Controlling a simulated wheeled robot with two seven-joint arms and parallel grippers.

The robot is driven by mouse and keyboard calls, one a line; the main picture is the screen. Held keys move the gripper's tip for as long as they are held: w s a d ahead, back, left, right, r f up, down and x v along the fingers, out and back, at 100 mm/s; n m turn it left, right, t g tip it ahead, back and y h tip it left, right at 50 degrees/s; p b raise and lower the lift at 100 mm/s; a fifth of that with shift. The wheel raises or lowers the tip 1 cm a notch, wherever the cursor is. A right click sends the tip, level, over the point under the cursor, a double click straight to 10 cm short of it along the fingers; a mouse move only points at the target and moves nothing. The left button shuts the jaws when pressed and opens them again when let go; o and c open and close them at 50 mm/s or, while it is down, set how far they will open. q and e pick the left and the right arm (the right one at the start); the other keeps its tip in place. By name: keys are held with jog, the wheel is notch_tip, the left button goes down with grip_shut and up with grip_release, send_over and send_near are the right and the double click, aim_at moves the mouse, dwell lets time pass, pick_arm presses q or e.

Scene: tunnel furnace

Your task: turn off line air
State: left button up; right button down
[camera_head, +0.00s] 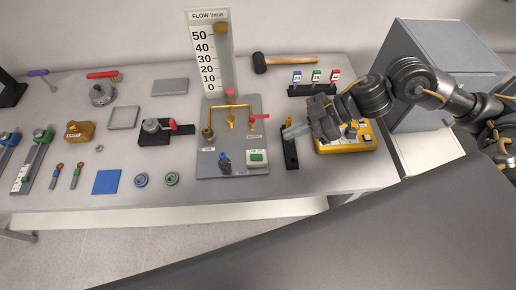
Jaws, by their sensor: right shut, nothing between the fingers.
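The flow panel (213,168) lies on the table with a tall flow gauge (212,60) behind it. On the panel are brass pipework (231,106) with a red lever (258,116), a dark blue knob (224,162) and a white box with a green face (257,157); its small label is too small to read surely. My right arm comes in from the right. My left gripper is out of view.
A yellow box (352,145) sits partly under my right wrist. A black block (290,152) stands beside it. A rack with three coloured tags (315,88) and a mallet (285,62) lie behind. Several tools and parts cover the table's left half. The table's front edge is clear.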

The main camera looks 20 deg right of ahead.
jog(key=p, duration=0.2)
send_over(257, 158)
jog(key=f, duration=0.6)
jog(key=shift+d+f, duration=0.1)
jog(key=shift+d, duration=0.2)
notch_tip(257, 158, down, 2)
jog(key=shift+f, duration=0.2)
jog(key=shift+a+f, duration=0.1)
jog(key=shift+f, duration=0.7)
pick_arm(q)
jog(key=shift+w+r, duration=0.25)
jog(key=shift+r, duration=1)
jog(key=shift+p, duration=0.3)
pick_arm(e)
jog(key=shift+a, duration=0.15)
